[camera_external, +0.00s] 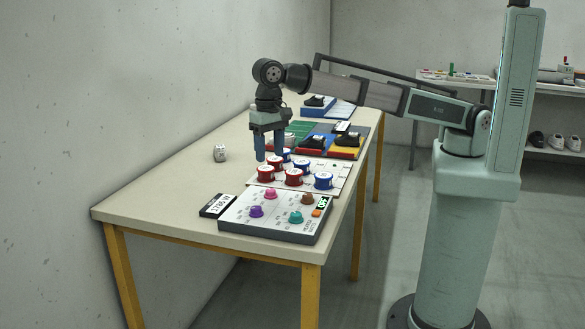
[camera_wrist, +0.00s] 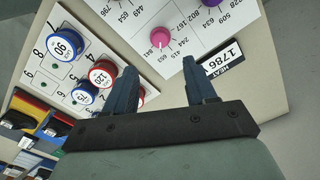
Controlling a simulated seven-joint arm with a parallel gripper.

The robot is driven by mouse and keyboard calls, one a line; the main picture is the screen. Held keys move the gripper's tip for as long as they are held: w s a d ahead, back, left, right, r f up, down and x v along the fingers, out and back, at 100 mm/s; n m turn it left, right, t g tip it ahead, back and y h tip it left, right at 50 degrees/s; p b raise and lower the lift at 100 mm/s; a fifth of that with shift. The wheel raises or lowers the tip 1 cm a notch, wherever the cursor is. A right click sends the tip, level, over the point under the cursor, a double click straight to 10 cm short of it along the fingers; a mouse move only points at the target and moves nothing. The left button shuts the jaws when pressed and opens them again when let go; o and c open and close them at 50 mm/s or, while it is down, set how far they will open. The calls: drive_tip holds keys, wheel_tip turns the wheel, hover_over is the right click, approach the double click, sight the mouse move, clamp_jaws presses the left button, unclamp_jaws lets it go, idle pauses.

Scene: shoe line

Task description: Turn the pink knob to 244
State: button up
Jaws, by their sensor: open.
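The pink knob (camera_external: 270,194) sits at the back left of a white knob panel (camera_external: 262,225) on the table. In the wrist view the pink knob (camera_wrist: 153,39) shows ahead of the fingertips, with printed numbers around it, 244 among them. A small light mark shows near its edge, but I cannot tell surely which number it faces. My gripper (camera_external: 270,158) points down, open and empty, above the table behind the panel. In the wrist view the gap between my fingers (camera_wrist: 160,68) lines up roughly with the knob, without touching it.
Purple (camera_external: 256,211), teal (camera_external: 296,217) and brown (camera_external: 307,198) knobs share the panel. A board with several red and blue round pieces (camera_external: 293,177) stands close behind. A white die (camera_external: 220,153) lies left on clear table.

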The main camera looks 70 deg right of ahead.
sight(270, 190)
wheel_tip(270, 190, down, 10)
drive_tip(key=shift+f, duration=0.1)
idle(0.4)
clamp_jaws()
idle(0.5)
